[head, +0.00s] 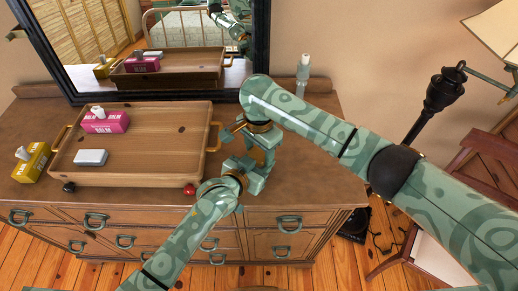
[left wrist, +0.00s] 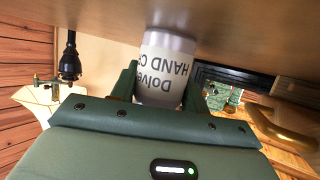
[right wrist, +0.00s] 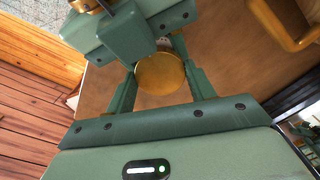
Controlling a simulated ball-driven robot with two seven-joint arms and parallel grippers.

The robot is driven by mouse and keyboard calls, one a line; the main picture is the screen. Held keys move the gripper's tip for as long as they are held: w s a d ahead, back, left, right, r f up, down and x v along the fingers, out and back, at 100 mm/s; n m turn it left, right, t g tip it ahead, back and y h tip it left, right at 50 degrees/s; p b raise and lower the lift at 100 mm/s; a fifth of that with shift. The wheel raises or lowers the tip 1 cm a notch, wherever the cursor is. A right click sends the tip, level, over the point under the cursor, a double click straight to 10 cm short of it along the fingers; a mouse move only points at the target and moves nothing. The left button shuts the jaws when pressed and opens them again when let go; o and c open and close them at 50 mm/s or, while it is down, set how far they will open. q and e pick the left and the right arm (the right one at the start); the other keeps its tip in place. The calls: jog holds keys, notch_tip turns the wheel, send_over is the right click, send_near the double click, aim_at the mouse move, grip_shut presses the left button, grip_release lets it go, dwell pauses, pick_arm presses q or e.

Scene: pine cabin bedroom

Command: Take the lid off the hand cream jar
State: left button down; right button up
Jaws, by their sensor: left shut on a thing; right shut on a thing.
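The hand cream jar (left wrist: 166,68) shows upside down in the left wrist view, pale with dark lettering, its base against the dresser top. My left gripper (head: 246,172) is shut around its body. The round gold lid (right wrist: 160,74) shows from above in the right wrist view. My right gripper (head: 258,140) is shut on the lid, with a finger at either side. The left gripper (right wrist: 125,35) is close beside it. In the head view my grippers hide the jar. I cannot tell whether lid and jar are still joined.
A wooden tray (head: 150,177) with brass handles fills the dresser's left, close to my grippers. A yellow box (head: 31,163) stands left. A bottle (head: 303,72) stands behind. The dresser top (head: 315,180) is clear to the right.

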pick_arm(q)
jog(key=shift+f, duration=0.2)
pick_arm(e)
jog(key=n, duration=0.6)
jog(key=shift+n, duration=0.4)
jog(key=o, duration=1)
jog(key=shift+o, duration=0.2)
notch_tip(320, 180, up, 4)
jog(key=shift+r, duration=0.2)
notch_tip(320, 180, up, 3)
jog(key=shift+r+m, duration=0.15)
jog(key=shift+m, duration=0.95)
notch_tip(320, 180, down, 8)
jog(key=shift+r, duration=0.1)
